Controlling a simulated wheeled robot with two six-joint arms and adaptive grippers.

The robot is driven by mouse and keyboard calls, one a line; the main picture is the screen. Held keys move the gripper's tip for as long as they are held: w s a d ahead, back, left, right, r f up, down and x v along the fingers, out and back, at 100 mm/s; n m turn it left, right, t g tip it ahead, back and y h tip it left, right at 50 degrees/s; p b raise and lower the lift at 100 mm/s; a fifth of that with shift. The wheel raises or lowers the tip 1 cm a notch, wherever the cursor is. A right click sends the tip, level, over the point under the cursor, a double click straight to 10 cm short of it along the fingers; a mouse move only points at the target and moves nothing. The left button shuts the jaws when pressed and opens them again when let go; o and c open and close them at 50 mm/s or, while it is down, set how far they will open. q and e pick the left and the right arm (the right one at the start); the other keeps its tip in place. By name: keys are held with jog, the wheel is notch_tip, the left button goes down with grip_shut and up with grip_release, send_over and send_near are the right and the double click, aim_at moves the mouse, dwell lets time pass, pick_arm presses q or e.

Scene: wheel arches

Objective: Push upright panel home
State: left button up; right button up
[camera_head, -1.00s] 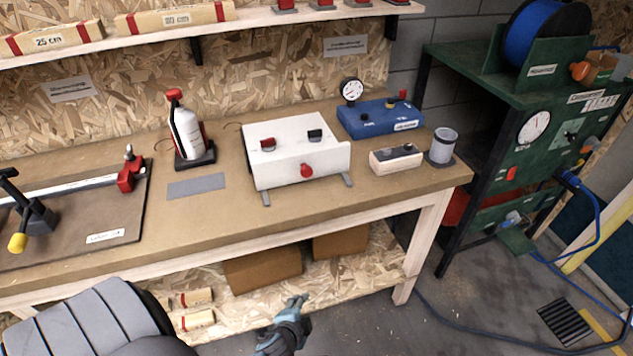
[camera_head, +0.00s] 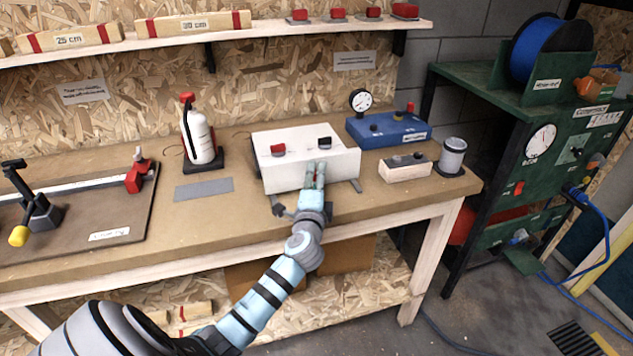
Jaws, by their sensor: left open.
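A white box (camera_head: 292,138) with a red and a black fitting on top stands on the workbench. Its upright front panel (camera_head: 285,179) faces me and stands on small grey feet or rails. My left gripper (camera_head: 315,173) is open, with its fingers at the middle of the panel, where the red knob was visible earlier. The knob is now hidden by the gripper. I cannot tell whether the fingers touch the panel or straddle the knob. Any gap between panel and box is hard to see from here. My right gripper is not in view.
Left of the box are a white and red bottle (camera_head: 198,136) on a stand and a grey mat (camera_head: 204,189). Right are a blue gauge unit (camera_head: 388,131), a wooden block with dark tops (camera_head: 405,171) and a grey canister (camera_head: 452,157). The bench front is clear.

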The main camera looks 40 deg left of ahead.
pick_arm(q)
jog(key=shift+w+a, duration=0.1)
jog(key=shift+w, duration=0.1)
grip_shut()
jog(key=w+a, duration=0.1)
jog(key=w+a+b, duration=0.1)
jog(key=a, duration=0.1)
jog(key=shift+a, duration=0.1)
jog(key=shift+r, duration=0.15)
jog(key=shift+c, duration=2.1)
grip_release()
jog(key=shift+w, duration=0.1)
jog(key=o, duration=0.4)
jog(key=shift+c, duration=0.2)
jog(key=shift+o, duration=0.3)
jog(key=shift+w+a, duration=0.1)
